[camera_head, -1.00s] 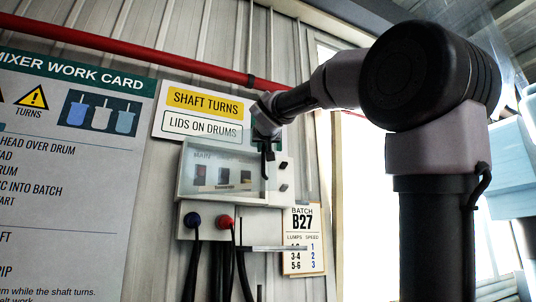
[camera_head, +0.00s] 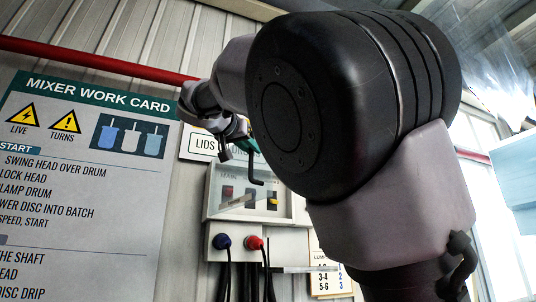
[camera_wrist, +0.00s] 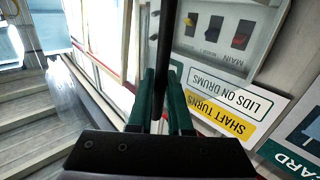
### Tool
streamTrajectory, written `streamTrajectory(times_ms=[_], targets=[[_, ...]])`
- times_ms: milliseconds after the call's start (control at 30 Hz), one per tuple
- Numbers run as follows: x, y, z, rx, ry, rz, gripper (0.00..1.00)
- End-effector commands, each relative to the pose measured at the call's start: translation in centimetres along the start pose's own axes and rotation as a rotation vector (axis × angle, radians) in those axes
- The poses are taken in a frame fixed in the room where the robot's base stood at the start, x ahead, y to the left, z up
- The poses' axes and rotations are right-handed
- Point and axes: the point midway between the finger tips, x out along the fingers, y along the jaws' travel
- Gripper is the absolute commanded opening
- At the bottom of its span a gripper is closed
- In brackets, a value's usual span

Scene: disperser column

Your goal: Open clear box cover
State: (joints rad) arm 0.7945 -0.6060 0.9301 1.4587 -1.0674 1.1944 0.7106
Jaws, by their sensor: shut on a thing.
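The grey switch box (camera_head: 211,205) hangs on the wall below the signs. Its clear cover (camera_head: 240,185) looks hazy over a row of switches, a red, a dark and a yellow one; they also show in the wrist view. Whether the cover is shut or ajar I cannot tell. My gripper (camera_head: 240,143) is above the box, in front of the signs. In the wrist view its green fingers (camera_wrist: 162,90) are closed on a thin dark rod (camera_wrist: 165,40). In the head view this rod hangs down bent like a hook, in front of the box's upper part.
Blue (camera_head: 222,241) and red (camera_head: 254,242) knobs with black cables sit under the box. A red pipe (camera_head: 100,58) runs above. My arm hides the wall right of the box.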

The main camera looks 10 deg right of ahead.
Motion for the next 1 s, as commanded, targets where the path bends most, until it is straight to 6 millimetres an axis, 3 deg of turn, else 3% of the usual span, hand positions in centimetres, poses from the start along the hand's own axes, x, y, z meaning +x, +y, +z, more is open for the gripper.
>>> streamTrajectory(times_ms=[167, 400, 1000], targets=[[-2.5, -2.1, -0.2, -0.002, 0.008, 0.094, 0.0], [-4.7, -4.2, -0.2, -0.002, 0.006, 0.094, 0.0], [-5.8, -5.3, -0.2, -0.003, 0.005, 0.094, 0.0]])
